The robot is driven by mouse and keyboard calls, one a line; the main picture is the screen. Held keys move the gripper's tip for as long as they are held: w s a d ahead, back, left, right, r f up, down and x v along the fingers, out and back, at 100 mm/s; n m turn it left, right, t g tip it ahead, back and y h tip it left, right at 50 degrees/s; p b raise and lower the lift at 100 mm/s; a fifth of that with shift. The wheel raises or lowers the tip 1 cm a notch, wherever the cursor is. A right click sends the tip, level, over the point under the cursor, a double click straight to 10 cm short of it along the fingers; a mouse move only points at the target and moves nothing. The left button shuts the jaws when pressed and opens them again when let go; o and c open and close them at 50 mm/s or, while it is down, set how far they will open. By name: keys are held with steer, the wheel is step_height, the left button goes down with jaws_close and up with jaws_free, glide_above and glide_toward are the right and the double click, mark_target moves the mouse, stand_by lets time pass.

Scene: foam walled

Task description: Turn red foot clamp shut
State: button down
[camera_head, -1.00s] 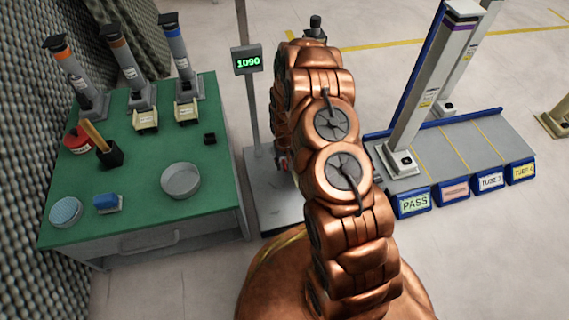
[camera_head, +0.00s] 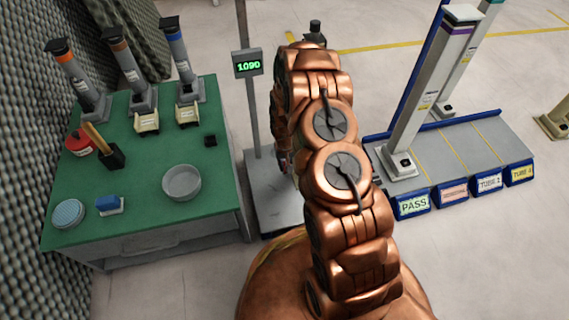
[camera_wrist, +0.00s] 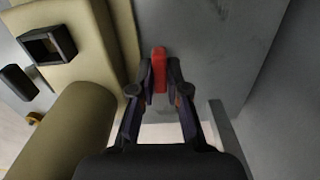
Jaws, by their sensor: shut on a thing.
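The red foot clamp (camera_wrist: 159,62) shows in the wrist view as a short red bar, upright in the picture. My gripper (camera_wrist: 159,80) has its two dark fingers closed around it, one on each side. The lower end of the clamp lies between the fingertips. In the head view my copper arm hides the clamp and most of my gripper.
In the wrist view, a tan block (camera_wrist: 82,38) with a black square socket and a rounded tan body (camera_wrist: 72,130) lie close left. In the head view, a green table (camera_head: 150,205) stands left and a tube rack (camera_head: 468,150) right. A display (camera_head: 248,64) reads 1090.

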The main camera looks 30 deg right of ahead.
steer(key=m+p, duration=0.1)
steer(key=p, duration=0.2)
steer(key=r+m+p, duration=0.1)
steer(key=m+p, duration=0.1)
steer(key=p, duration=0.1)
steer(key=shift+m, duration=0.3)
steer(key=m+p, duration=0.4)
steer(key=p, duration=0.3)
steer(key=shift+f+m, duration=0.15)
steer(key=shift+m, duration=0.15)
steer(key=m+p, duration=0.4)
steer(key=shift+f+m, duration=0.2)
steer(key=shift+m, duration=0.1)
steer(key=shift+f+m+p, duration=0.1)
steer(key=shift+m+p, duration=1)
steer(key=shift+m, duration=1.2)
steer(key=c, duration=1.2)
jaws_free()
steer(key=shift+o, duration=0.2)
